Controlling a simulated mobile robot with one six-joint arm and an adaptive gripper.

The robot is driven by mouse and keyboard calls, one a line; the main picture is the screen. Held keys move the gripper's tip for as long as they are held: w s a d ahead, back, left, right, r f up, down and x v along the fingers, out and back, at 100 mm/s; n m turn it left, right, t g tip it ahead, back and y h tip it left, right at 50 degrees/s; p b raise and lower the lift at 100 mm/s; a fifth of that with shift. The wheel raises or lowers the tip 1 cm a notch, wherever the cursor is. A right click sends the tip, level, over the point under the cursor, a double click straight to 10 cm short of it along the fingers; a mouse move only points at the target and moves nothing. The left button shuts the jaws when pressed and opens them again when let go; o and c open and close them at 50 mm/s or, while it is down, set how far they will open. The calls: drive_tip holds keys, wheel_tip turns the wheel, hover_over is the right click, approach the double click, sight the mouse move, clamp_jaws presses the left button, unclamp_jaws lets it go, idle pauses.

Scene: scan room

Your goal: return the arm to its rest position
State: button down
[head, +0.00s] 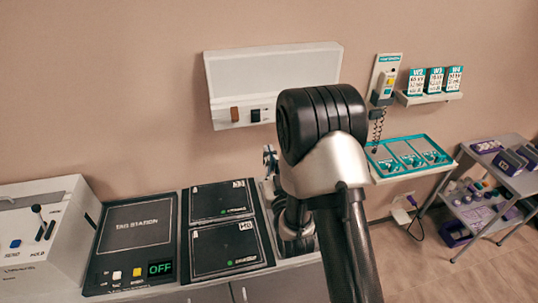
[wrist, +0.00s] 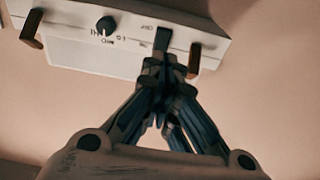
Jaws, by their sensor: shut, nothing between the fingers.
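My arm (head: 325,170) is raised and bent in the middle of the head view, its dark rounded joint in front of the wall panel. My gripper (wrist: 166,72) shows in the wrist view with its fingers together and nothing between them. Its tips overlap the lower edge of a white wall panel (wrist: 100,55) in the picture, close to a dark switch (wrist: 165,38); I cannot tell whether they touch. In the head view the gripper is mostly hidden behind the arm.
The white wall panel (head: 275,70) hangs above a counter with a tag station (head: 138,226) reading OFF and two black pads (head: 222,202). A white lever box (head: 35,240) stands left. A teal-edged tray (head: 410,158), a card shelf (head: 430,98) and a grey cart (head: 490,212) are right.

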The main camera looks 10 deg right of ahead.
drive_tip(key=shift+w, duration=0.1)
drive_tip(key=s+r+g+b, duration=0.1)
drive_tip(key=s+r+g, duration=0.4)
drive_tip(key=r+g, duration=0.15)
drive_tip(key=s+g+b, duration=0.1)
drive_tip(key=s+g, duration=0.7)
drive_tip(key=s, duration=2.1)
drive_tip(key=shift+r+b, duration=0.25)
drive_tip(key=shift+b, duration=0.1)
drive_tip(key=shift+a, duration=0.1)
